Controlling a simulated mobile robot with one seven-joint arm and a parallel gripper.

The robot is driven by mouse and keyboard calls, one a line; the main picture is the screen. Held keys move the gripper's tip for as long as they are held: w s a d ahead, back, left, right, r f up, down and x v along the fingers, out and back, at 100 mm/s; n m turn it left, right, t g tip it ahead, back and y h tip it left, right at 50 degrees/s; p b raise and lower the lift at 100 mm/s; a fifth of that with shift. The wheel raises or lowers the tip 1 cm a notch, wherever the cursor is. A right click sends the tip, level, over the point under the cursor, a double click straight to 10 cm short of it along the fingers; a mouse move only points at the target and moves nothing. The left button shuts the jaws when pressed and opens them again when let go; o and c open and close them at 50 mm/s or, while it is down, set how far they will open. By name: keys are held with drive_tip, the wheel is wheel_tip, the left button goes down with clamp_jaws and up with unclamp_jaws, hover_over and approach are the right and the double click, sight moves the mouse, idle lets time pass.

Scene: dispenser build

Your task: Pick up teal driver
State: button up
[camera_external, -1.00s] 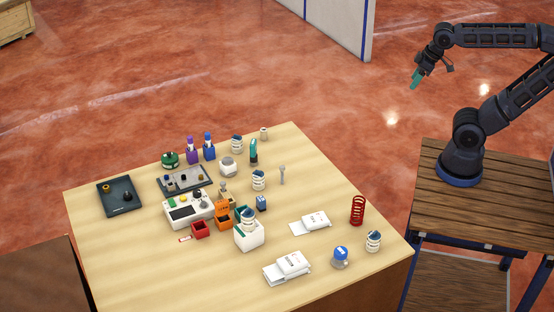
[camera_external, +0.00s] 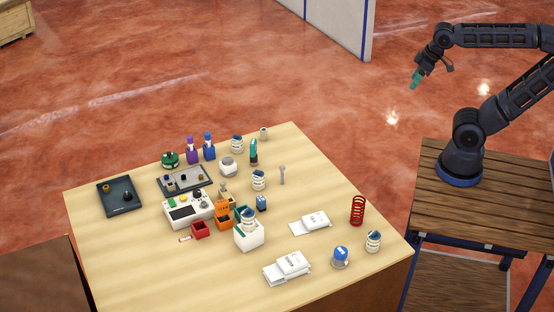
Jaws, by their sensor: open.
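A slim upright teal thing with a dark lower part (camera_external: 253,152), which looks like the teal driver, stands near the far edge of the light wooden table (camera_external: 340,178). My gripper (camera_external: 414,81) is in the air at the upper right, well apart from the table and to the right of the driver. Its fingers look teal and point down to the left. I see nothing held between them, though they are small here.
Beside the teal driver are a white round pot (camera_external: 228,166), purple (camera_external: 192,152) and blue (camera_external: 208,148) bottle-like things, and striped coils (camera_external: 259,181). A grey upright tool (camera_external: 282,174) stands to its right. A red coil (camera_external: 358,210) is near the right edge.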

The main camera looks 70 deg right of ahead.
drive_tip(key=shift+c, duration=0.8)
